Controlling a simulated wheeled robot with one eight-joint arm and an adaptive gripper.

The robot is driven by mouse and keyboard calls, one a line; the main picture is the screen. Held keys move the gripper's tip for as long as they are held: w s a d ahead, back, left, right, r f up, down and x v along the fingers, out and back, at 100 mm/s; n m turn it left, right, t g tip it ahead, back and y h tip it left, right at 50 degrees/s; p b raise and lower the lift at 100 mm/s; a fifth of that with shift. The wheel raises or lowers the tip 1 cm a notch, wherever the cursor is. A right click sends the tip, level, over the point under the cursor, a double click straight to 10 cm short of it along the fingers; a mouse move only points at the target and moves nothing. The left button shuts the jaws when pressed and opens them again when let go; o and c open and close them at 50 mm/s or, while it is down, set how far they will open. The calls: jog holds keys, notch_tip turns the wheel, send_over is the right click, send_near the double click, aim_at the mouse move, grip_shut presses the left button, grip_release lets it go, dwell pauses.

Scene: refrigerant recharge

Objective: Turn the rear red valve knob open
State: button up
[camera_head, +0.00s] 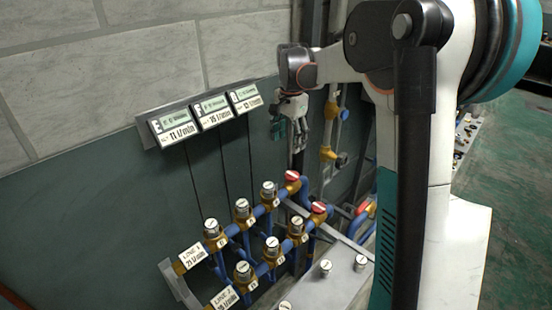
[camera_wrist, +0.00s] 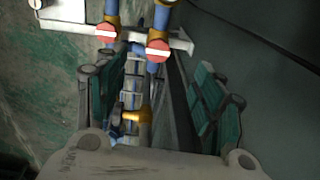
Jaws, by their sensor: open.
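Two red valve knobs with white bars sit at the right ends of two blue pipe rows. The rear red valve knob (camera_head: 292,176), nearer the wall, also shows in the wrist view (camera_wrist: 158,50). The front red knob (camera_head: 318,208) shows left of it in the wrist view (camera_wrist: 107,33). My gripper (camera_head: 289,133) hangs above the rear knob, fingers down, apart from it. In the wrist view my gripper (camera_wrist: 158,98) is open and empty, with green-padded fingers on either side. The rear knob lies between the finger lines but further up the picture.
Several grey-topped valves (camera_head: 242,207) line the blue pipes. Three flow displays (camera_head: 212,110) hang on the wall. A yellow fitting (camera_head: 328,154) on a vertical pipe stands just right of my gripper. A grey metal box (camera_head: 335,280) lies in front of the pipes.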

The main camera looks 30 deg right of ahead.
aim_at(292, 175)
jog(key=shift+m+g, duration=0.3)
jog(key=shift+m, duration=0.5)
jog(key=d+f+b, duration=0.1)
jog(key=f, duration=0.4)
jog(key=w+d+f+b, duration=0.1)
jog(key=f, duration=0.4)
jog(key=w+d+f+b, duration=0.1)
jog(key=f, duration=0.4)
jog(key=shift+f, duration=0.4)
jog(key=shift+c, duration=0.2)
jog(key=c, duration=1)
